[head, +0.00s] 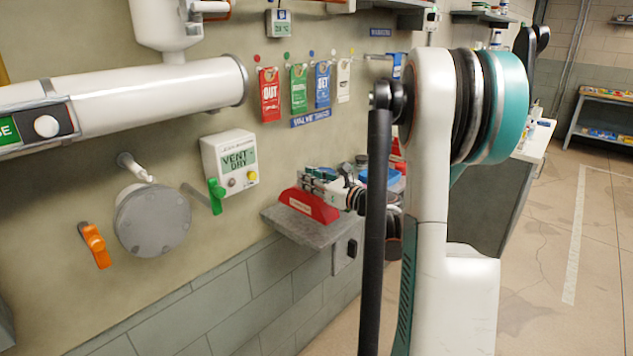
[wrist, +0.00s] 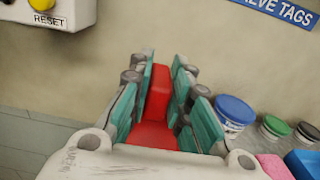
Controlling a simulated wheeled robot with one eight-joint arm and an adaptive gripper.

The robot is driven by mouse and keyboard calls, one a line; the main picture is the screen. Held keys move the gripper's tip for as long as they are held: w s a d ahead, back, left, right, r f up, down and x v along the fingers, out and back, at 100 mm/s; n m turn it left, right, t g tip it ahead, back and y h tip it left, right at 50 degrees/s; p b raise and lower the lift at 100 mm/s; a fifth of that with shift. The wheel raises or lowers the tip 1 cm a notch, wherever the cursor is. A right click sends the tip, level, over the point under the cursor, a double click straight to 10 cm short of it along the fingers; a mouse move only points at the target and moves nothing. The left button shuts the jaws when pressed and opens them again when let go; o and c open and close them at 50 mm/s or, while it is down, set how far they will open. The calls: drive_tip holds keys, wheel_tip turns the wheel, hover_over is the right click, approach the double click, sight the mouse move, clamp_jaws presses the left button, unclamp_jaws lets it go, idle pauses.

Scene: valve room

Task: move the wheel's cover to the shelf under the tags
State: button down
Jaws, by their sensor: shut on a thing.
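The red cover (head: 309,205) is at the grey shelf (head: 302,229) on the wall, below the hanging tags (head: 299,88). Its lower edge looks to be on or just over the shelf top; I cannot tell if it bears on it. My gripper (head: 322,182) is over the shelf, shut on the cover's raised rib. In the wrist view the red cover (wrist: 158,100) stands between the teal finger pads of my gripper (wrist: 168,95). The cover's far side is hidden by the gripper.
A panel reading VENT DRY (head: 231,160), a green lever (head: 216,196), a grey round plate (head: 152,221) and an orange handle (head: 95,245) are on the wall to the left. A blue-lidded jar (wrist: 234,112) and other containers stand right of the gripper.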

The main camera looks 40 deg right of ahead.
drive_tip(key=shift+w+a+f+b, duration=0.1)
drive_tip(key=shift+w+f+b, duration=0.45)
drive_tip(key=shift+f+b, duration=0.3)
drive_tip(key=shift+w+f+b, duration=0.55)
drive_tip(key=shift+f+b, duration=0.05)
drive_tip(key=shift+f, duration=0.3)
drive_tip(key=c, duration=1.4)
unclamp_jaws()
